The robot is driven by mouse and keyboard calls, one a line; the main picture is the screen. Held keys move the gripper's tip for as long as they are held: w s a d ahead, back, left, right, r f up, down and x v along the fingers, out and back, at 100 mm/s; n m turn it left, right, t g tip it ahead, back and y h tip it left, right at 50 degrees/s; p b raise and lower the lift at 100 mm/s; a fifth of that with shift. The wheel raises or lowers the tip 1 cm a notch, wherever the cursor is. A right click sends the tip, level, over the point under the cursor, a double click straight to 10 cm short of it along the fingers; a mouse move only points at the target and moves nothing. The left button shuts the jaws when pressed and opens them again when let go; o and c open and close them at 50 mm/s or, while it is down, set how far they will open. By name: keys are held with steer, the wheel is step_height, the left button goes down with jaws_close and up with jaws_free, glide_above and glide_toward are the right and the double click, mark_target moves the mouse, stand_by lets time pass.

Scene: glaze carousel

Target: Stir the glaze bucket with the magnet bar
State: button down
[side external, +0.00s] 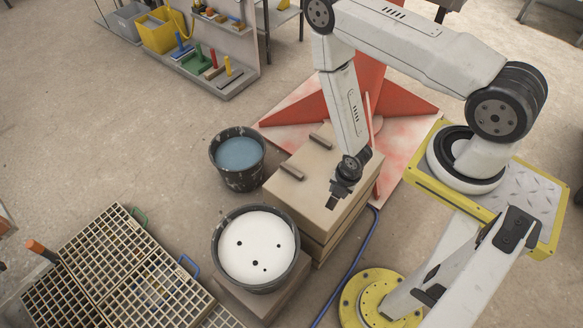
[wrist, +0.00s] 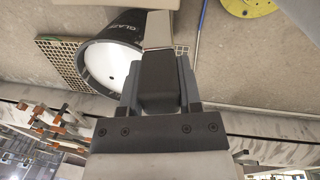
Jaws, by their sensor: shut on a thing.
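The glaze bucket (side external: 219,264) is dark and holds white liquid with several black specks on its surface. It also shows in the wrist view (wrist: 124,27), with lettering on its side. My gripper (side external: 341,193) is above the right part of the beige box, up and to the right of the glaze bucket and apart from it. In the wrist view, my gripper (wrist: 160,88) is shut on a dark block (wrist: 158,75), which I take to be the magnet bar. Its far end is hard to make out against a beige piece beyond.
A dark bucket of blue liquid (side external: 238,179) stands behind the glaze bucket. The beige box (side external: 300,204) with two handles is right of both. A metal grating (side external: 122,252) lies at left, and a blue hose (side external: 345,270) runs along the floor.

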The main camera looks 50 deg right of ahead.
steer(key=w+a+n+t+y, duration=0.1)
steer(key=w+a, duration=0.2)
steer(key=a, duration=0.3)
steer(key=w+a+n+t+y, duration=0.1)
steer(key=w+a, duration=0.2)
steer(key=a, duration=0.4)
steer(key=w+a+f+n+t+y, duration=0.1)
steer(key=w+a+n+t, duration=0.1)
steer(key=a, duration=0.4)
steer(key=shift+w+a, duration=0.35)
steer(key=shift+w, duration=0.15)
steer(key=shift+s+d+f, duration=0.1)
steer(key=shift+s+f, duration=0.05)
steer(key=shift+f, duration=0.15)
steer(key=shift+s+d+f, duration=0.9)
steer(key=shift+s+f, duration=0.7)
steer(key=shift+f, duration=1.1)
steer(key=x, duration=1.3)
steer(key=shift+f, duration=0.3)
steer(key=shift+w+a, duration=0.1)
steer(key=shift+w, duration=0.2)
